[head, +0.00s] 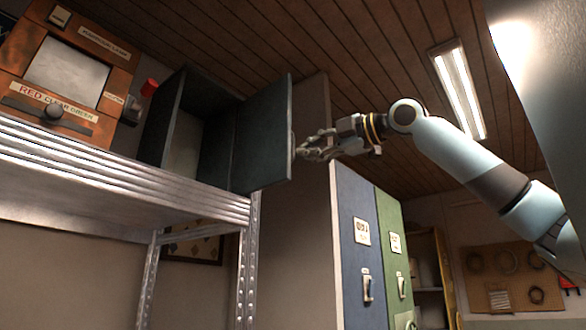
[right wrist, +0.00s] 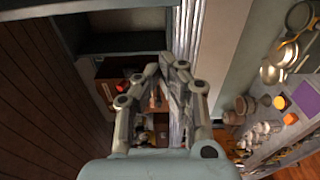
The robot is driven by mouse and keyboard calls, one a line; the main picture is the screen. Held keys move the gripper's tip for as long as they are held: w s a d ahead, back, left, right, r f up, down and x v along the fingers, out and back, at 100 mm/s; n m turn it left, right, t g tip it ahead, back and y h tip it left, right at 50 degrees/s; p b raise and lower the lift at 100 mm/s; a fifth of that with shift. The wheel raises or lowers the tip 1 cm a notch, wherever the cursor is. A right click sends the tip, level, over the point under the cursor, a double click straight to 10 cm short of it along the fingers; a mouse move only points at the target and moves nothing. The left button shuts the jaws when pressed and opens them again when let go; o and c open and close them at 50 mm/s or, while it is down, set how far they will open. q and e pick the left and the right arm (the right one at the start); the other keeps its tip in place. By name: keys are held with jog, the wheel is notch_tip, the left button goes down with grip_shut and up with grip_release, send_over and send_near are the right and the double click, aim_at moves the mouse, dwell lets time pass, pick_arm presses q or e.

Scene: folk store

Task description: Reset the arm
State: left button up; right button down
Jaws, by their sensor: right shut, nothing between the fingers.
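My right arm (head: 470,160) reaches in from the right in the head view. Its gripper (head: 306,148) is shut and empty, close to the outer edge of the open door (head: 262,140) of a dark grey cabinet (head: 156,135). I cannot tell whether the fingertips touch the door. In the right wrist view the shut fingers (right wrist: 166,66) meet in the middle with nothing between them. My left gripper is not in view.
The cabinet stands on a metal shelf (head: 120,172), beside an orange-brown box (head: 70,62) with a pale panel. Blue (head: 355,240) and green (head: 394,255) lockers stand below the right arm. Utensils and small vessels (right wrist: 265,130) show at right in the wrist view.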

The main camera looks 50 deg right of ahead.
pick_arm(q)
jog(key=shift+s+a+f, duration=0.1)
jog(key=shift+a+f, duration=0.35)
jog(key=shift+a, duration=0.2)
pick_arm(e)
jog(key=shift+s+d, duration=0.4)
jog(key=shift+s, duration=0.15)
